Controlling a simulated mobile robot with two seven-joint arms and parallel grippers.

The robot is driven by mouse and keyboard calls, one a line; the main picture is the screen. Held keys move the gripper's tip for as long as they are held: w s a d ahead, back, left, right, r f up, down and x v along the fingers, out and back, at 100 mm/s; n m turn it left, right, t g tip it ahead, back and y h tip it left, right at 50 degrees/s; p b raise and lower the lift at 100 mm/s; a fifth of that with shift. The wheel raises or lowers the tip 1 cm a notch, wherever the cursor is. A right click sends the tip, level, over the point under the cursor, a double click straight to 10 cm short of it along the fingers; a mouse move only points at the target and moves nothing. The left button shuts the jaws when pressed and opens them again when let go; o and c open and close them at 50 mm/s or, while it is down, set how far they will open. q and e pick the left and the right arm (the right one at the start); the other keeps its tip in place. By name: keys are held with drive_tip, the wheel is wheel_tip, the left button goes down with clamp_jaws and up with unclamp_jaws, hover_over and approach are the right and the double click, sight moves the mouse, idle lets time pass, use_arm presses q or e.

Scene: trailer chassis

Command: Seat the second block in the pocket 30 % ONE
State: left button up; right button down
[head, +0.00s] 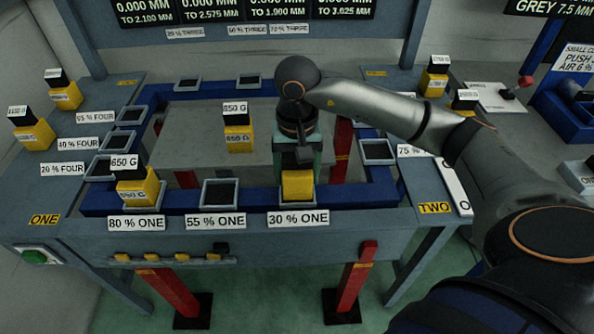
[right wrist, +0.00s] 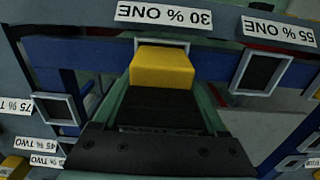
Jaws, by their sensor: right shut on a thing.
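My right gripper (head: 299,166) points down at the front rail and is shut on a yellow block (head: 297,185). The block is at the pocket labelled 30 % ONE (head: 298,203). In the right wrist view the yellow block (right wrist: 162,68) sits between the fingers and hides most of the pocket, whose pale rim (right wrist: 176,43) shows just beyond it. I cannot tell whether the block is in the pocket or just above it. Another yellow block with a black top marked 650 G (head: 137,188) stands at the 80 % ONE pocket. My left gripper is not in view.
The 55 % ONE pocket (head: 219,194) between them is empty. A yellow and black 850 G block (head: 238,130) stands on the grey plate behind. More blocks stand on the left side table (head: 50,190) and at the right. Red posts (head: 342,150) rise near my right gripper.

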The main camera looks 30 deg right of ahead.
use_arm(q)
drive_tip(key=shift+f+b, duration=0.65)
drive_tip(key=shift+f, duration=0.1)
use_arm(e)
drive_tip(key=shift+f, duration=0.7)
drive_tip(key=shift+c, duration=0.6)
unclamp_jaws()
drive_tip(key=shift+r, duration=0.1)
drive_tip(key=shift+o, duration=0.6)
drive_tip(key=shift+r, duration=0.8)
wheel_tip(320, 180, up, 9)
drive_tip(key=shift+r+p, duration=0.1)
drive_tip(key=shift+p, duration=0.4)
drive_tip(key=shift+r, duration=0.35)
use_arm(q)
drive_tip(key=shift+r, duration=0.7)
use_arm(e)
drive_tip(key=shift+r, duration=0.45)
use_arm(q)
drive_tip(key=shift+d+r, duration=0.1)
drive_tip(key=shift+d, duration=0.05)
